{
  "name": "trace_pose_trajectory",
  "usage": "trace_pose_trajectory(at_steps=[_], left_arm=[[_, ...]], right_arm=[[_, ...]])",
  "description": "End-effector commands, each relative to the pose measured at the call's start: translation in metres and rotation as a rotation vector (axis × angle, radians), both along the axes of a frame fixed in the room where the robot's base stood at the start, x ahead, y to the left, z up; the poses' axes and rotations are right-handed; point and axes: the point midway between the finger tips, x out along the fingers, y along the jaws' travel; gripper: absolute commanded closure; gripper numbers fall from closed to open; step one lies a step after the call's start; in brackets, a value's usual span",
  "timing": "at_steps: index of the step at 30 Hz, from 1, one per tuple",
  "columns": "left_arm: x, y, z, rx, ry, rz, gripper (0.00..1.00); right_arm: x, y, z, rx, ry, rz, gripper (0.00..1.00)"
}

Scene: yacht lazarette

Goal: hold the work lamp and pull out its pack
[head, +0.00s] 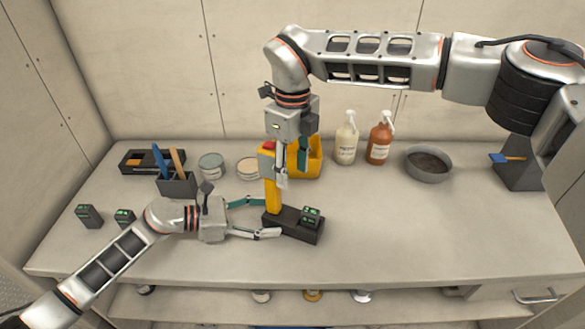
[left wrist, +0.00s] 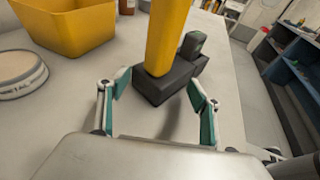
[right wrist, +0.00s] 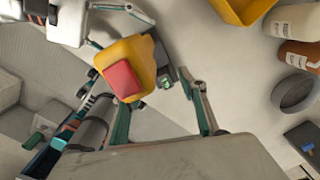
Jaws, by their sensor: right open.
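The work lamp has a yellow body (head: 272,193) with a red patch at its top and a black base (head: 285,224); it stands upright on the bench. A dark pack (head: 311,216) with green marks sits at the base's right end, and it also shows in the left wrist view (left wrist: 193,44). My left gripper (head: 271,217) is open beside the lamp's lower part; in the left wrist view its fingers (left wrist: 160,88) are apart with the lamp just beyond. My right gripper (head: 290,170) points down from above, open, with the lamp's red-and-yellow head (right wrist: 125,75) between or below its fingers.
Two similar packs (head: 89,215) lie at the bench's left. A tool holder (head: 178,184), tins (head: 211,166), a yellow bin (head: 307,158), two bottles (head: 346,142) and a grey bowl (head: 428,164) line the back. The bench's right front is clear.

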Motion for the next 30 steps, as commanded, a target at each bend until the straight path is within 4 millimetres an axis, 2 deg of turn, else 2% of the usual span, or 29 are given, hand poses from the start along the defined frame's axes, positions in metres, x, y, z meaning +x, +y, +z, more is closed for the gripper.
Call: trace_pose_trajectory(at_steps=[6,15,18,22,23,26,30], left_arm=[[0.0012,-0.0118,-0.0047,0.0,0.004,-0.004,0.38],[0.0011,-0.0132,-0.0052,0.0,0.005,-0.005,0.38],[0.001,-0.0133,-0.0051,0.0,0.005,-0.005,0.55],[0.0008,-0.0134,-0.005,-0.001,0.004,-0.005,0.66],[0.0008,-0.0134,-0.005,-0.001,0.004,-0.005,0.72],[0.0011,-0.0132,-0.0047,-0.001,0.004,-0.005,0.99],[0.0015,-0.0129,-0.0045,-0.001,0.003,-0.004,1.0]], right_arm=[[0.0005,0.0004,0.0001,0.001,-0.002,0.001,0.58],[0.0006,0.0004,0.0003,0.001,-0.002,0.001,0.58],[0.0006,0.0005,0.0003,0.002,-0.003,0.001,0.58],[0.0004,0.0007,0.0002,0.001,-0.002,0.001,0.58],[0.0004,0.0007,0.0002,0.001,-0.002,0.001,0.58],[0.0003,0.0006,0.0001,0.001,-0.002,0.001,0.58],[0.0001,0.0005,0.0001,0.002,-0.001,0.001,0.58]])
